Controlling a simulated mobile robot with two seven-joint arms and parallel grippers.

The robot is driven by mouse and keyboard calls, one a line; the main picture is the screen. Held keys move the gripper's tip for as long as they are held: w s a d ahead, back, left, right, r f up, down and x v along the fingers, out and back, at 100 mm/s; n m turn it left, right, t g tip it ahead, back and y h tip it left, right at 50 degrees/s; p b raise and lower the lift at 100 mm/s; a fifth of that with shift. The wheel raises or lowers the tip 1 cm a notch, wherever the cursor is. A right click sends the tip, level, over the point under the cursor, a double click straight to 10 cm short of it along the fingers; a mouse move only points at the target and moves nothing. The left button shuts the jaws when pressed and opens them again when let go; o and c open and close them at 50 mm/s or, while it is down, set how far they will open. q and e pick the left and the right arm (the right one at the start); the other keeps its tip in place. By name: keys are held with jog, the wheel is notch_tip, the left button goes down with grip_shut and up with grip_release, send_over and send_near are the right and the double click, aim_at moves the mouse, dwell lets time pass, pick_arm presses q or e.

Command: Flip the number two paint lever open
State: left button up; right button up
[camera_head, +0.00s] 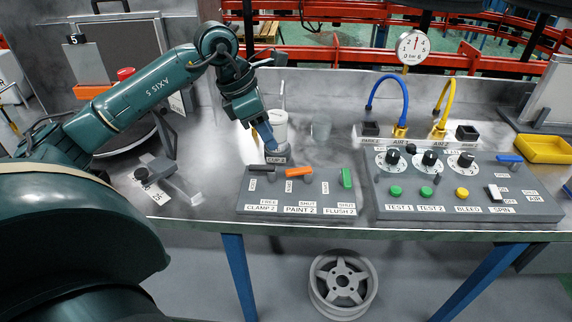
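The lever panel (262,203) on the bench has three levers. The orange lever (299,172) above the PAINT 2 label lies crosswise, left to right. A black lever (264,167) above CLAMP 2 also lies crosswise. A green lever (346,178) above FLUSH 2 points along the panel's depth. My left gripper (268,143) points down behind the panel, up and left of the orange lever and apart from it. Its blue fingers overlap the front of a white cup (281,128) in the picture. Its finger gap is too small to read. My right gripper is out of view.
A larger control panel (460,208) with knobs and buttons stands to the right. Blue (388,82) and yellow (444,92) hoses rise behind it, near a round gauge (413,47). A grey clamp-like device (170,183) stands left. A yellow tray (545,149) is far right.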

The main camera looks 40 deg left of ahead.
aim_at(290, 171)
pick_arm(q)
jog(key=x, duration=1)
jog(key=shift+w+d+f, duration=0.1)
grip_shut()
